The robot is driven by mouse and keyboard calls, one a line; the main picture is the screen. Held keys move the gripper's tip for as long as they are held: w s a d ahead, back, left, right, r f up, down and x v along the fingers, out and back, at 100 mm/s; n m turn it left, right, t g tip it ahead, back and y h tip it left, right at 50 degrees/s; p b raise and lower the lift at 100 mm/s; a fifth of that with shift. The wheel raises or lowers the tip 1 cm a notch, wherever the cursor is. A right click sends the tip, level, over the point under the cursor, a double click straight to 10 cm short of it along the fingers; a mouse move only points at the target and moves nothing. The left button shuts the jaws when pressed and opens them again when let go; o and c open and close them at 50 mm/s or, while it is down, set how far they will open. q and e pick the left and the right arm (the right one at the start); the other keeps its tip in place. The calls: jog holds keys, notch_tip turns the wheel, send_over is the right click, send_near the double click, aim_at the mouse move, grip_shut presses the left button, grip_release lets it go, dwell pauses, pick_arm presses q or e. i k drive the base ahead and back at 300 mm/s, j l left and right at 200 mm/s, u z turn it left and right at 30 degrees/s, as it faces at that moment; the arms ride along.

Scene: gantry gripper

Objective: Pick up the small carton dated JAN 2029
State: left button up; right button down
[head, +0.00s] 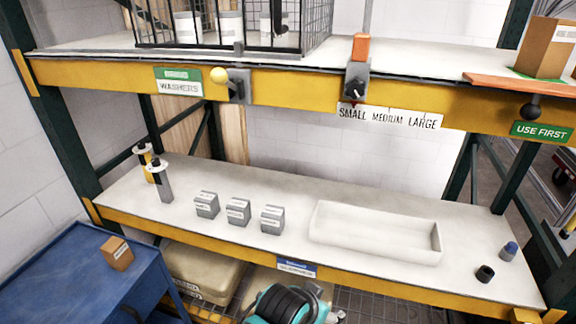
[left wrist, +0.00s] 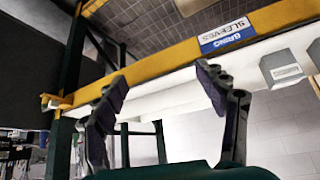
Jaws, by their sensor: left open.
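Three small grey cartons with white labels stand in a row on the lower shelf: left (head: 207,205), middle (head: 238,212) and right (head: 272,219). A small brown carton (head: 117,253) with a white label sits on the blue cart at lower left. Their dates are too small to read. My left gripper (left wrist: 160,80) is open and empty in the left wrist view, its dark-padded fingers spread. A grey carton (left wrist: 282,68) shows at that view's right edge, outside the fingers. My right gripper is not in view.
A white tray (head: 374,249) lies right of the cartons. Two posts with white collars (head: 163,184) stand left. Small cylinders (head: 486,273) are at right. A yellow beam (head: 180,232) edges the shelf. A larger brown box (head: 545,47) is on the upper shelf.

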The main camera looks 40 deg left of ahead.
aim_at(118, 254)
jog(key=u, duration=2.6)
jog(key=i+j+z, duration=0.15)
jog(key=i+z, duration=0.35)
jog(key=i+j+z, duration=0.25)
jog(key=z, duration=0.25)
jog(key=i+j+z, duration=0.3)
jog(key=z, duration=0.15)
jog(key=j, duration=0.1)
